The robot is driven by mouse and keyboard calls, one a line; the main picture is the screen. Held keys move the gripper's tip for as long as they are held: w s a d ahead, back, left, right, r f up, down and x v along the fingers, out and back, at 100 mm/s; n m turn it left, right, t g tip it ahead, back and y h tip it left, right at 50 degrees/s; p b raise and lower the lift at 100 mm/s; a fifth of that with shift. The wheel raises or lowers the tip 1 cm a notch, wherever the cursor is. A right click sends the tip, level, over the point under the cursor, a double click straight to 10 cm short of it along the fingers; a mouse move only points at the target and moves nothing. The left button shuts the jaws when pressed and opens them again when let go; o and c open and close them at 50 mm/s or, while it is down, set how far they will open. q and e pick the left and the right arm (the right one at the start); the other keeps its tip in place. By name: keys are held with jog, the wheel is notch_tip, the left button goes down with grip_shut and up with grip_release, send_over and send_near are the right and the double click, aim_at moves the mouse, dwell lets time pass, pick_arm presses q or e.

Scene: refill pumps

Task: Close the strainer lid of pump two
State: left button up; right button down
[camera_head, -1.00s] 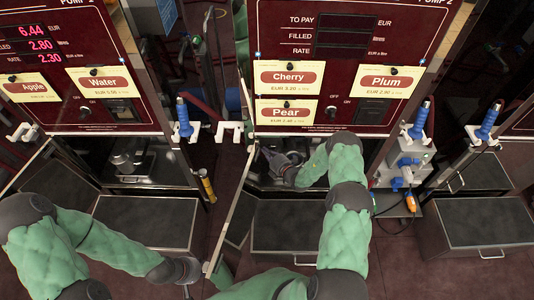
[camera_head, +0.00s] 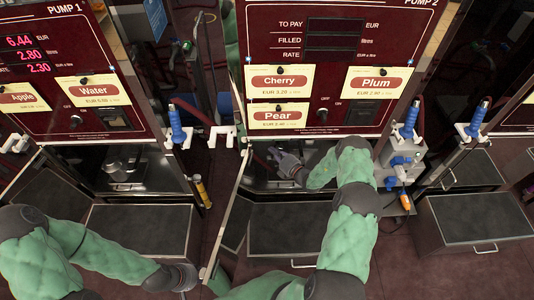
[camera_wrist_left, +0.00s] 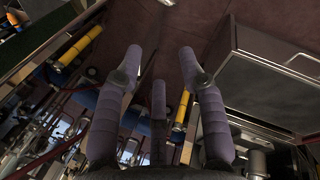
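Pump two (camera_head: 340,20) is the dark red cabinet in the middle of the head view, with Cherry, Plum and Pear signs. Its lower compartment (camera_head: 262,183) is open. My right gripper (camera_head: 279,160) reaches into the compartment from the right, above its floor. Its fingers are small and dark, and I cannot tell whether they are open. I cannot make out the strainer or its lid. My left gripper (camera_head: 190,277) hangs low at the left, in front of pump one. In the left wrist view its fingers (camera_wrist_left: 160,72) are spread and empty.
An open door panel (camera_head: 228,215) stands at the left of pump two's compartment. A dark step box (camera_head: 290,230) stands before it, with another box (camera_head: 475,217) at the right. A grey unit with a blue nozzle (camera_head: 410,120) hangs at the right.

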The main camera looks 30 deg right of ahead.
jog(key=s+d+f+m+t+b, duration=0.3)
jog(key=s+d+f+m+b, duration=0.2)
jog(key=d, duration=0.6)
jog(key=shift+f+t, duration=0.4)
jog(key=shift+f, duration=0.5)
jog(key=shift+s+f, duration=0.1)
jog(key=shift+s, duration=0.05)
jog(key=v, duration=1.2)
jog(key=shift+a, duration=0.15)
